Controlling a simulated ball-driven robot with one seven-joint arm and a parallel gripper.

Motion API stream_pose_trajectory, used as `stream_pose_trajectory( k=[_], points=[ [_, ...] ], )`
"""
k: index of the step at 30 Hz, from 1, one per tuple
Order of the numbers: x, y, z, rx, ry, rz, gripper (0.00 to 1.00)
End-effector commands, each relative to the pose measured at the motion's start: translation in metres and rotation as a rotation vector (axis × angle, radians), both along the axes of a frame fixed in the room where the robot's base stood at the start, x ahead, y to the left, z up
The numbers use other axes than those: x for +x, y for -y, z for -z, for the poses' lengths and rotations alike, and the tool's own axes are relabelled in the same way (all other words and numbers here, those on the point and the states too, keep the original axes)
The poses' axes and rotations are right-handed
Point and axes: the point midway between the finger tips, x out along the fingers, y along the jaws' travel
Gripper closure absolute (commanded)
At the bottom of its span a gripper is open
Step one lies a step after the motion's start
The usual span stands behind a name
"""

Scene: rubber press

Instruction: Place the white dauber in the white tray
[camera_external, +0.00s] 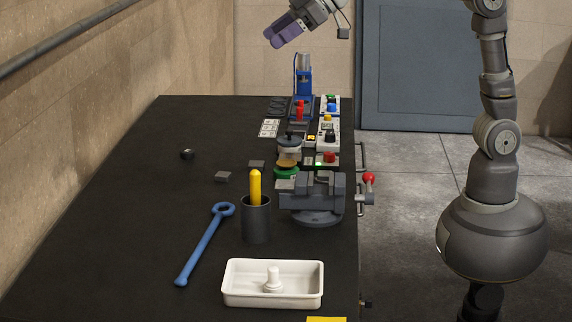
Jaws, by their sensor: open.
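The white tray (240,286) is a shallow rectangular dish at the front of the dark table. The white dauber (272,277), a small knobbed piece, stands upright inside it near the middle, with nothing touching it from above. My gripper (278,40) is high over the far end of the table, at the top of the picture. Its purple fingers point down and left, well away from the tray. It is open, and I see nothing between the fingers.
A dark cup (256,222) with a yellow stick (255,187) stands behind the tray. A grey vise (318,200) sits at the right edge, and a blue wrench (200,250) lies left. A blue press (304,80) stands at the back. The table's left side is mostly clear.

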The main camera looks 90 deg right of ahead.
Motion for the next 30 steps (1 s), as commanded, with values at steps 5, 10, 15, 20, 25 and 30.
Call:
stream_pose_trajectory(
  k=[5,10,15,20,25,30],
  points=[
    [-0.074,0.093,-0.135,0.083,0.243,0.183,0.35],
    [-0.126,0.132,-0.190,0.122,0.361,0.269,0.35],
    [-0.138,0.140,-0.201,0.131,0.385,0.286,0.35],
    [-0.137,0.139,-0.200,0.130,0.385,0.285,0.35],
    [-0.137,0.139,-0.177,0.130,0.385,0.284,0.35],
    [-0.137,0.139,-0.163,0.130,0.384,0.284,0.35]
  ],
)
